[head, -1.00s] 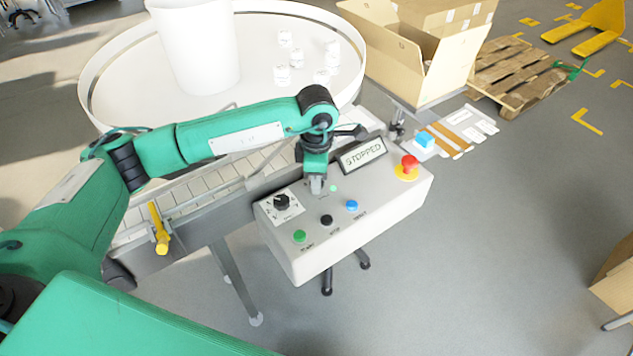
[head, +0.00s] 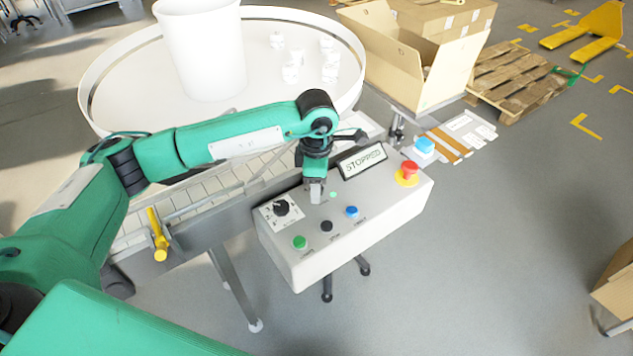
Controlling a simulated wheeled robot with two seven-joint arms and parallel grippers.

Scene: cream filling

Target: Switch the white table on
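The round white table (head: 130,75) fills the upper left. In front of it stands a white control box (head: 385,208) with a display (head: 363,161) reading STOPPED. On the box are a black rotary knob (head: 281,208), a green button (head: 299,242), a black button (head: 326,226), a blue button (head: 351,212) and a red mushroom button (head: 409,168) on a yellow base. A small pale green light (head: 333,194) also shows. My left gripper (head: 315,197) points down over the box, between knob and display. Its fingers look like one narrow block, so their opening is unclear. My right gripper is out of view.
A white bin (head: 203,55) and several small white containers (head: 290,73) stand on the table. A tiled conveyor (head: 200,190) with a yellow handle (head: 157,235) runs left of the box. A cardboard box (head: 432,75) and pallet (head: 515,80) stand behind.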

